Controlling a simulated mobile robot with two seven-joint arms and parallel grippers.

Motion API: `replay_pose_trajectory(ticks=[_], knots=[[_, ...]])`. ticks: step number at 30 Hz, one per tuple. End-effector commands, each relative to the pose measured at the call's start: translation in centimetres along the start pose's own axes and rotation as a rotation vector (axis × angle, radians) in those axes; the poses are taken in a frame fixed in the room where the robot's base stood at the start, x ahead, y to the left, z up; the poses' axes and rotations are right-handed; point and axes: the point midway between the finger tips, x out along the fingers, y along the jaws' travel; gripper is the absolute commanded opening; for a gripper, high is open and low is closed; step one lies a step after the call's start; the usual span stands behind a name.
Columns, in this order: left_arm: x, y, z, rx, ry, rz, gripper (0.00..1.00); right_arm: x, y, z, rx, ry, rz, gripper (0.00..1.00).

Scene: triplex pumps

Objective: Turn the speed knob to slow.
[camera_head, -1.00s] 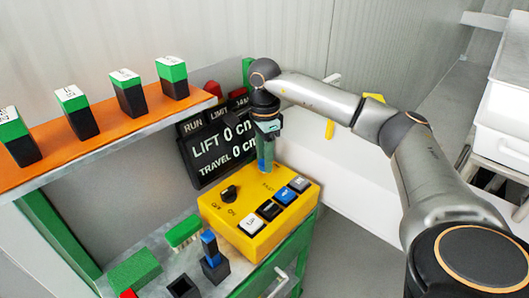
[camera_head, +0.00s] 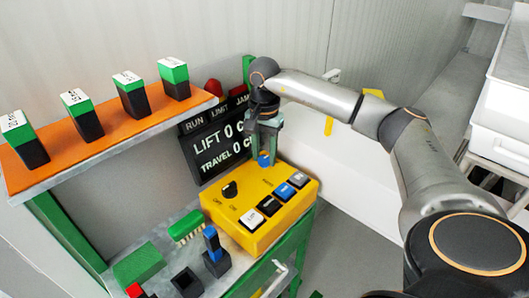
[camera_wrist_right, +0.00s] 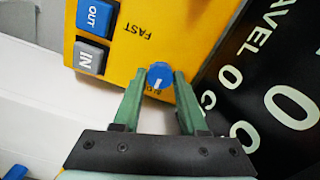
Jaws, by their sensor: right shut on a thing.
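The blue speed knob (camera_wrist_right: 160,76) sits on the yellow control box (camera_head: 228,217), near its back edge. It also shows in the head view (camera_head: 264,159), below the gripper. My right gripper (camera_wrist_right: 159,78) has its green fingers on both sides of the knob and is shut on it. The knob's white mark points toward the bottom of the wrist view, at a partly hidden label. The word FAST (camera_wrist_right: 133,28) stands on the other side of the knob. My left gripper is not in view.
The box also carries a black knob (camera_head: 229,189) and several push buttons, including a blue one (camera_head: 284,192). A black display (camera_head: 205,160) reading LIFT and TRAVEL stands close behind. An orange shelf (camera_head: 105,125) holds several green-and-black blocks.

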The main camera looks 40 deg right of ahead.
Motion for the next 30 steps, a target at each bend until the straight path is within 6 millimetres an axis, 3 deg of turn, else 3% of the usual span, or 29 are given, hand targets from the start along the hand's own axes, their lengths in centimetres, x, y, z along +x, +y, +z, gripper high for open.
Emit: replay_pose_trajectory(ticks=[15, 16, 24, 30], knots=[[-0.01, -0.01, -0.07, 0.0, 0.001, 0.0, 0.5, 0.01, -0.06, 0.16, -0.023, -0.003, 0.0, 0.0], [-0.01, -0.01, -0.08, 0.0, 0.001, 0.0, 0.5, 0.02, -0.06, 0.16, -0.023, -0.003, 0.0, 0.44], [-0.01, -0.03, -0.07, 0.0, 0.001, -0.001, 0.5, 0.02, -0.02, 0.08, -0.02, -0.002, 0.0, 0.72], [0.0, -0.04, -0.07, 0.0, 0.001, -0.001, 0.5, -0.01, -0.01, 0.04, -0.018, -0.001, 0.0, 0.72]])
